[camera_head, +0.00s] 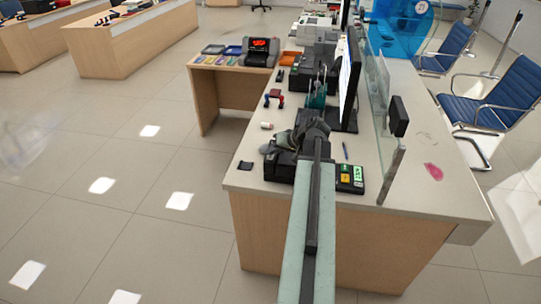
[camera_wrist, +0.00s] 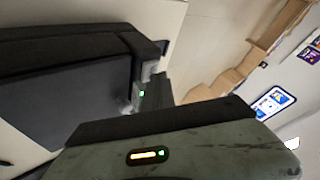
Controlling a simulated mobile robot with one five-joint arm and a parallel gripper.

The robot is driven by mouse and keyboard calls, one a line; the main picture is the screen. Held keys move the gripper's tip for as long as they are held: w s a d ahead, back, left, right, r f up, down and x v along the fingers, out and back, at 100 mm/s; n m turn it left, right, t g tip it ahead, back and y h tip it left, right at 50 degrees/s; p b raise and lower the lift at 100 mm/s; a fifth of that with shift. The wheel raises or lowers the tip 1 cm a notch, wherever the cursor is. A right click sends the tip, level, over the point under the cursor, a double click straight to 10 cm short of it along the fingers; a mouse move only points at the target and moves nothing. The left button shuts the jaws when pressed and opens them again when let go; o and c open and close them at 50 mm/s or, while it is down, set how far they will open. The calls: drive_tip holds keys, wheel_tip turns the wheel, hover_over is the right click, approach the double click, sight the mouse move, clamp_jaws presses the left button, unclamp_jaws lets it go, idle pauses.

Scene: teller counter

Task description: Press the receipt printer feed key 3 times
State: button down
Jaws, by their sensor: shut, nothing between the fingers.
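The receipt printer, a black box (camera_head: 279,168), stands near the front end of the counter. In the wrist view a large black casing (camera_wrist: 60,95), likely the same printer, fills the left side, with a small green light (camera_wrist: 141,93) at its right edge. My gripper (camera_head: 272,147) is over the printer's top left in the head view, shut and empty. In the wrist view its dark fingers (camera_wrist: 150,98) are close to that lit edge; I cannot tell whether they touch it. The feed key itself is not clearly seen.
A keypad terminal (camera_head: 350,178) with green and yellow keys stands right of the printer. A monitor (camera_head: 348,80) and a glass screen (camera_head: 380,100) rise behind. A small white roll (camera_head: 267,126), a red-and-blue item (camera_head: 274,97) and a dark pad (camera_head: 246,166) lie on the counter (camera_head: 240,182).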

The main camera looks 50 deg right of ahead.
drive_tip(key=shift+r+p, duration=0.8)
drive_tip(key=shift+r, duration=0.05)
wheel_tip(320, 180, up, 5)
drive_tip(key=p, duration=0.5)
drive_tip(key=shift+r, duration=0.1)
idle(2.0)
wheel_tip(320, 180, up, 4)
drive_tip(key=p, duration=0.4)
hover_over(273, 157)
drive_tip(key=shift+w+f, duration=0.2)
drive_tip(key=shift+f, duration=0.15)
wheel_tip(273, 157, down, 8)
drive_tip(key=b, duration=0.9)
drive_tip(key=shift+f, duration=0.25)
idle(0.9)
